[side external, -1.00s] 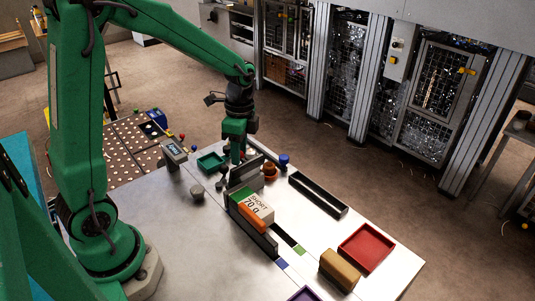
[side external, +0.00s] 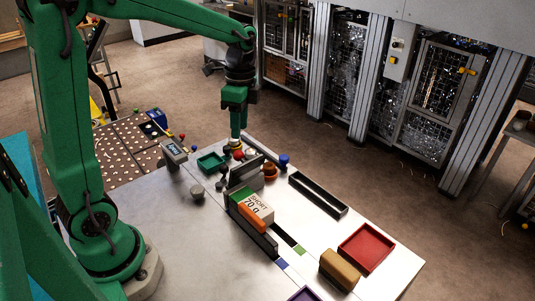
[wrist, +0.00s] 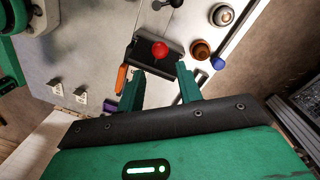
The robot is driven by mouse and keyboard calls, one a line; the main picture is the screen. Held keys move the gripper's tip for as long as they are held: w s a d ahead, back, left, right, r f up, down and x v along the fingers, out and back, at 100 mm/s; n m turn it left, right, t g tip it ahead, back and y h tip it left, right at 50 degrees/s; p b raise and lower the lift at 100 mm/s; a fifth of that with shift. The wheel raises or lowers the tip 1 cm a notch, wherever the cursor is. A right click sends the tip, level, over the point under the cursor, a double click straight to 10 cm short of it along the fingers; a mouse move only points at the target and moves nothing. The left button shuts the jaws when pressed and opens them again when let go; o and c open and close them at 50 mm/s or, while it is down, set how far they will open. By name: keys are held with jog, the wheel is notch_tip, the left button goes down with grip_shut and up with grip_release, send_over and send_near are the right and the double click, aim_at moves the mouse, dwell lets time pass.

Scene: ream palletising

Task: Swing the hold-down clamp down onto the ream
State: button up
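The ream (side external: 257,212), with a green, white and orange wrapper marked "SHORT 70 g", lies between dark upright plates on the metal table. A red ball-shaped knob (side external: 238,153) stands just beyond the plates. In the wrist view the red knob (wrist: 160,50) sits over a dark block. I take it for the clamp's knob, but its arm and angle are unclear. My gripper (side external: 237,138) is above and close to the knob. Its two green fingers are apart and empty in the wrist view (wrist: 159,75); the knob shows ahead of the gap between them.
A brown round part (side external: 270,170) and a blue one (side external: 284,160) stand right of the knob. A green tray (side external: 210,162) is to the left. A long black tray (side external: 318,194), a red tray (side external: 366,248) and a tan block (side external: 340,269) occupy the right side. The front-left table is bare.

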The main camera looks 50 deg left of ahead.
aim_at(238, 152)
jog(key=shift+o, duration=0.3)
jog(key=shift+o, duration=1.2)
jog(key=m, duration=0.2)
jog(key=s+m+t, duration=0.1)
jog(key=m, duration=0.1)
jog(key=shift+a, duration=0.1)
jog(key=m, duration=0.3)
jog(key=s+m+t, duration=0.1)
jog(key=m, duration=0.1)
jog(key=shift+a+m, duration=0.1)
jog(key=shift+m, duration=0.3)
jog(key=shift+w+f, duration=0.25)
jog(key=shift+f, duration=1.7)
jog(key=shift+w+f, duration=0.2)
jog(key=shift+f, duration=1.75)
jog(key=shift+d, duration=0.2)
grip_shut()
